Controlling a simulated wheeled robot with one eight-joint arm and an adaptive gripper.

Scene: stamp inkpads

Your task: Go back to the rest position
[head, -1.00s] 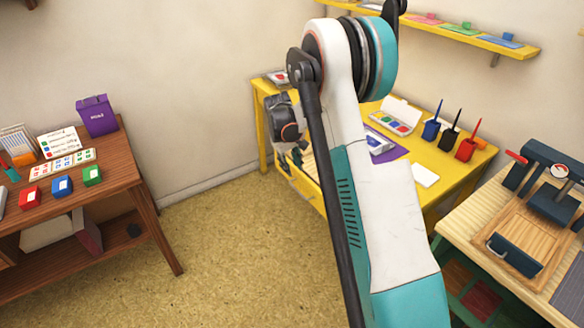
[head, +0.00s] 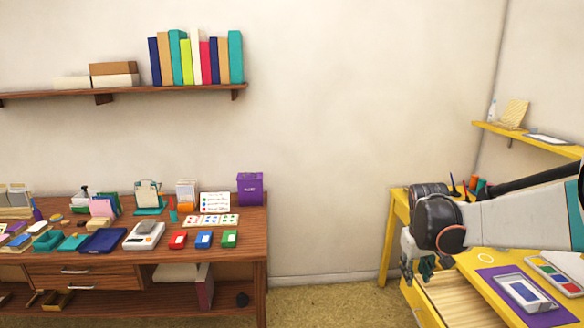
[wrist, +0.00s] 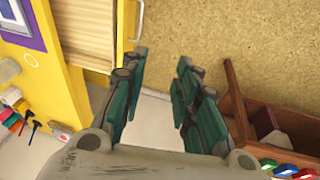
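My gripper (head: 420,268) hangs at the left edge of the yellow desk (head: 392,215) in the head view, beside an open drawer (head: 455,300). In the wrist view my gripper (wrist: 158,88) has its two teal fingers spread apart with nothing between them; pale wall and tan floor show through the gap. My arm reaches in from the right side of the head view, and part of the desk is hidden behind it.
A brown wooden table (head: 255,235) at the left holds red, blue and green inkpads, a purple box (head: 250,189) and stationery. A purple mat (head: 515,295) and a paint-like colour tray (head: 558,275) lie on the desk. Floor (head: 315,302) between the tables is clear.

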